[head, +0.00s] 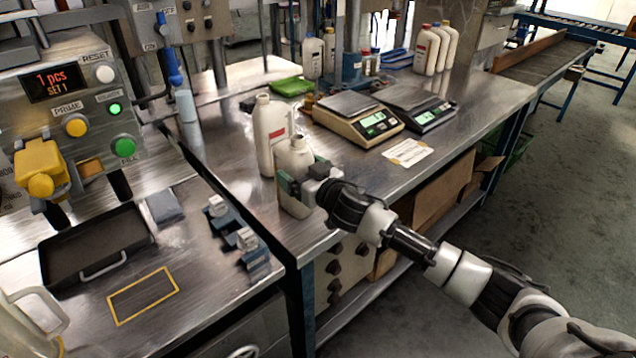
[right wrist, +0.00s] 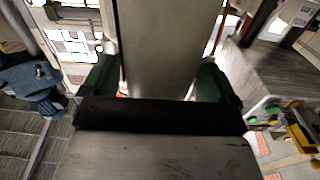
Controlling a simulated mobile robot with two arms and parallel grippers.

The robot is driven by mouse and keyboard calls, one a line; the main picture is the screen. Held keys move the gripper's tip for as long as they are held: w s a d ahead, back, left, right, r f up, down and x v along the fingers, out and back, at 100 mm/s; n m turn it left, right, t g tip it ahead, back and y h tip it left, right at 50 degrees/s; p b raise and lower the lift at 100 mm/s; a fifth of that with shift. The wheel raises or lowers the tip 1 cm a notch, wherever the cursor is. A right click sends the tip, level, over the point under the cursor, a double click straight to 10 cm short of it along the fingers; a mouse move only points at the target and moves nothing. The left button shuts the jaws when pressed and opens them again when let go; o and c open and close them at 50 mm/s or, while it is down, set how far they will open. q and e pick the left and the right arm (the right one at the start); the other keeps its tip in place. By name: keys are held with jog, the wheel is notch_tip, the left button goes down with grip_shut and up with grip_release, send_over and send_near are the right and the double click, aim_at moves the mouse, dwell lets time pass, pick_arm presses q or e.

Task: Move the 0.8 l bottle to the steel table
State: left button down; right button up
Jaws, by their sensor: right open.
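A smaller white bottle (head: 296,157) without a visible cap stands upright near the front corner of a steel table (head: 233,165). A taller white bottle (head: 271,128) with a red-marked label stands just behind it. No volume marking is readable on either. My right gripper (head: 300,187) is open at the smaller bottle, with its green-padded fingers around the lower body and hiding part of it. In the right wrist view a pale upright surface, likely this bottle's body (right wrist: 168,45), lies between the two green fingers (right wrist: 158,85). My left gripper is not in view.
A steel surface at left holds a black tray (head: 95,255), small blue-grey fixtures (head: 240,238) and a yellow rectangle outline (head: 143,295). A control panel (head: 75,110) stands behind it. Two scales (head: 358,118) and several white bottles (head: 432,48) stand farther back.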

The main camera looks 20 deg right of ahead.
jog(key=v, duration=1)
jog(key=shift+s+b, duration=0.3)
jog(key=shift+s, duration=0.05)
jog(key=shift+d, duration=0.1)
